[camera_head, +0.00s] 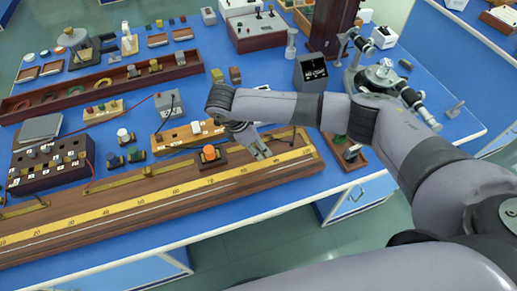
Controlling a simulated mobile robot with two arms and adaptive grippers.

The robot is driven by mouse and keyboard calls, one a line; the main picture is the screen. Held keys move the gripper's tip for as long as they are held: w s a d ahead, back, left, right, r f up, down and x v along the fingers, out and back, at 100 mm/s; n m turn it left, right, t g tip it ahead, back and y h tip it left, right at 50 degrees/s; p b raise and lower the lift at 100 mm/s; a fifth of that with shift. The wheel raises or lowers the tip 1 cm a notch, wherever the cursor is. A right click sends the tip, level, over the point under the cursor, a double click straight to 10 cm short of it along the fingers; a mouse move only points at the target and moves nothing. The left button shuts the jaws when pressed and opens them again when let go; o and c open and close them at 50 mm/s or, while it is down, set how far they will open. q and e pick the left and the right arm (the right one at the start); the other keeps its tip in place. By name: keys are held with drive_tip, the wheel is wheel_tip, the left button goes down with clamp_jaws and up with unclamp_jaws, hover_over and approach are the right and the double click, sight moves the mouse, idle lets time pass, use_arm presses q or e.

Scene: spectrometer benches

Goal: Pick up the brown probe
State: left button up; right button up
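My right arm reaches in from the right, and its gripper (256,145) points down over the far right part of a long wooden board with a yellow scale (150,206). The fingers are small and partly hidden by the wrist, so I cannot tell whether they are open or hold anything. An orange-topped knob (209,153) stands just left of the gripper. I cannot pick out the brown probe for certain; the gripper and arm cover part of the board. My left gripper is not in view.
The blue bench (230,226) is crowded. A dark box with terminals (50,166) stands at left, and a long wooden tray (105,86) lies behind. A black meter box (311,72) and a metal spectrometer (383,76) stand at right. Bare blue surface shows at the far right.

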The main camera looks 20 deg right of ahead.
clamp_jaws()
idle(0.4)
idle(0.4)
